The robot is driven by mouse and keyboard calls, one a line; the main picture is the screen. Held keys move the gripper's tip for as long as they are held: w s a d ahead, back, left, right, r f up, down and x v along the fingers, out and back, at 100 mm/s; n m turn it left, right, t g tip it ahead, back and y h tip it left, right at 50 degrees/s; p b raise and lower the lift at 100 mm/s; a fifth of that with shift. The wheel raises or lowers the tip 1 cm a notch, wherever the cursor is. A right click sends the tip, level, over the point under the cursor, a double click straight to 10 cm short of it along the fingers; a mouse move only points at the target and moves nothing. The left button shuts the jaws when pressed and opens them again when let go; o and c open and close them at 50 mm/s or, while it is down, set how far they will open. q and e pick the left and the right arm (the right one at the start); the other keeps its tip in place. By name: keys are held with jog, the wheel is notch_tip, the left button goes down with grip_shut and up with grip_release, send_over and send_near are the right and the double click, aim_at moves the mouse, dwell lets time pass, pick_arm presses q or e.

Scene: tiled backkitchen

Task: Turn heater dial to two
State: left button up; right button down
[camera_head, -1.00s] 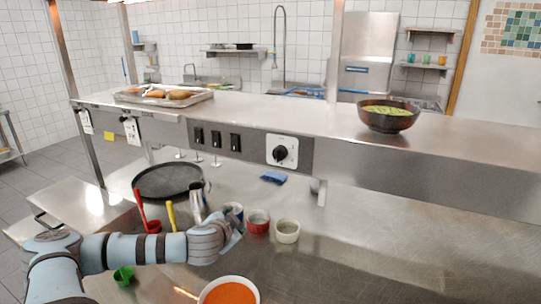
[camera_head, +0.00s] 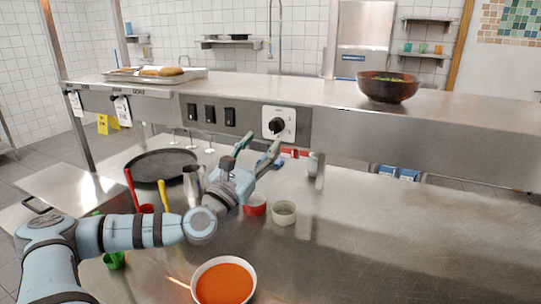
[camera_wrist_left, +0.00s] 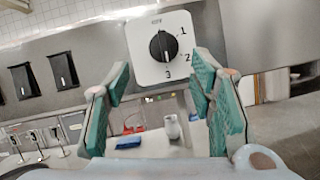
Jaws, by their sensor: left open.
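The heater dial (camera_head: 277,126) is a black round knob on a square white plate set in the steel shelf front. It shows large in the left wrist view (camera_wrist_left: 163,46), with marks 1, 2 and 3 down the plate's right and lower side. My left gripper (camera_head: 257,151) is open and empty, below and a little left of the dial in the head view. In the left wrist view its two fingers (camera_wrist_left: 160,88) are spread below the dial, apart from it. My right gripper is not in view.
Black switches (camera_head: 211,114) sit left of the dial. A bowl (camera_head: 388,87) and a bread tray (camera_head: 155,76) stand on the shelf. Below are a black pan (camera_head: 161,165), small cups (camera_head: 284,213) and a bowl of orange soup (camera_head: 224,284). The counter's right side is clear.

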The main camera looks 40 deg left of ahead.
aim_at(272, 131)
pick_arm(q)
jog(key=shift+w+b, duration=0.55)
jog(key=shift+b, duration=0.2)
jog(key=shift+w+a+r+p, duration=0.25)
jog(key=shift+w+r+p, duration=0.55)
jog(key=shift+r+p, duration=0.35)
jog(key=shift+w, duration=0.3)
jog(key=shift+w+d+p, duration=0.15)
jog(key=shift+w+p, duration=0.2)
jog(key=shift+p, duration=0.05)
jog(key=shift+c, duration=0.6)
jog(key=c, duration=1)
jog(key=shift+c, duration=0.2)
